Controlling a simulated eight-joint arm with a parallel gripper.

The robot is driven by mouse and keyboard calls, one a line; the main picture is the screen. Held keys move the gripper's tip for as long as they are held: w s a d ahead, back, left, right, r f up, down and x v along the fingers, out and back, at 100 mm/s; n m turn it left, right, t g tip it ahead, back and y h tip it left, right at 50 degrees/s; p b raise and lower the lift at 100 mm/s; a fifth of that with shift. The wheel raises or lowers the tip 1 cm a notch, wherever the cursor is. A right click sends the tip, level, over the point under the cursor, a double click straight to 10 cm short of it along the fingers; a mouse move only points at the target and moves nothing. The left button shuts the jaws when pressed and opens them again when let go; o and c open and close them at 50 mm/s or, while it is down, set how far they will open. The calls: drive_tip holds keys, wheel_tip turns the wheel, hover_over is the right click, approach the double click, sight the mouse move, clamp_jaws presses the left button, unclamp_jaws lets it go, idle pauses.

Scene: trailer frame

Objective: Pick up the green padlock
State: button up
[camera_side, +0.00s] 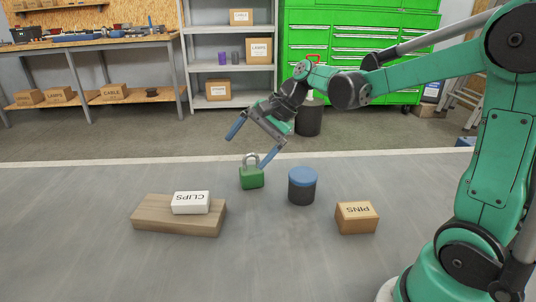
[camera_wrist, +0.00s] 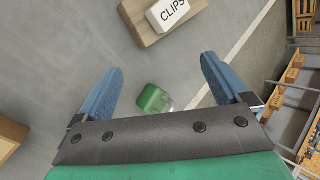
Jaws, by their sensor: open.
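The green padlock (camera_side: 251,177) stands upright on the grey surface, its metal shackle on top, near the middle of the side view. In the wrist view the green padlock (camera_wrist: 152,99) lies between and below the two blue fingers, with its shackle to the right. My gripper (camera_side: 252,149) is open and empty. It is tilted over the padlock, with one fingertip just right of the shackle and the other higher at the left. My gripper also shows in the wrist view (camera_wrist: 162,65). Whether the right finger touches the shackle I cannot tell.
A dark canister with a blue lid (camera_side: 302,186) stands close right of the padlock. A PINS box (camera_side: 356,218) is farther right. A white CLIPS box (camera_side: 191,202) sits on a wooden block (camera_side: 150,215) at the left front. The surface in front of the padlock is clear.

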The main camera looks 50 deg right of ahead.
sight(251, 168)
drive_tip(key=w+d+f+m+y, duration=0.1)
drive_tip(key=w+d+m+y, duration=0.1)
drive_tip(key=d+m, duration=0.1)
drive_tip(key=w+d+f+m+t+y, duration=0.1)
drive_tip(key=w+d+f+m, duration=0.1)
drive_tip(key=d+m, duration=0.1)
drive_tip(key=w+d+f+m+y, duration=0.2)
drive_tip(key=d+m, duration=0.1)
drive_tip(key=m, duration=0.1)
drive_tip(key=shift+w+d+t+y, duration=0.2)
drive_tip(key=shift+t+y, duration=0.1)
drive_tip(key=shift+t, duration=0.1)
drive_tip(key=shift+d+f+m, duration=0.25)
drive_tip(key=shift+m, duration=0.15)
wheel_tip(251, 168, down, 4)
drive_tip(key=shift+f, duration=0.2)
wheel_tip(251, 168, down, 2)
drive_tip(key=shift+f, duration=0.2)
drive_tip(key=shift+x, duration=1.2)
drive_tip(key=shift+w+a+f, duration=0.15)
drive_tip(key=shift+a+f, duration=0.05)
drive_tip(key=shift+c, duration=0.2)
